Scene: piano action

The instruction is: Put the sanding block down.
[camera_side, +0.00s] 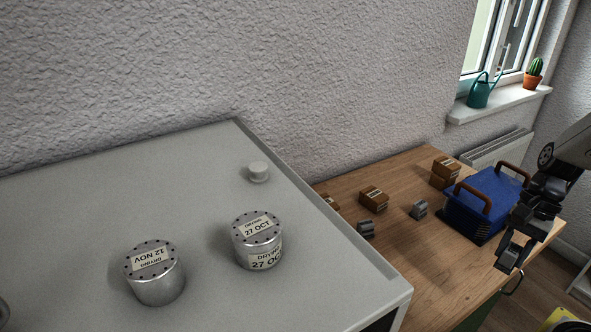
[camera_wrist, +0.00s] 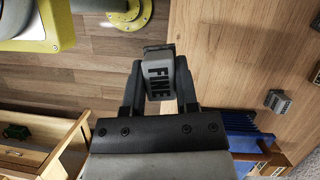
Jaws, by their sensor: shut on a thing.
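My gripper (camera_wrist: 158,75) is shut on a grey sanding block (camera_wrist: 158,78) marked FINE, held between the two dark fingers in the wrist view. In that view the block shows against the floor, just left of the wooden bench's edge. In the side view my gripper (camera_side: 511,254) is at the far right, in front of the blue box; the held block is hard to make out there. The wooden bench (camera_side: 405,255) also shows in the wrist view (camera_wrist: 230,45). Another grey block (camera_wrist: 278,101) lies on it.
On the bench are a blue box (camera_side: 487,200) with wooden handles, brown blocks (camera_side: 373,199) and small grey blocks (camera_side: 419,209). A grey cabinet top (camera_side: 90,210) with labelled metal tins (camera_side: 257,240) stands left. Yellow equipment (camera_wrist: 63,30) and an open drawer (camera_wrist: 50,135) show beyond the bench.

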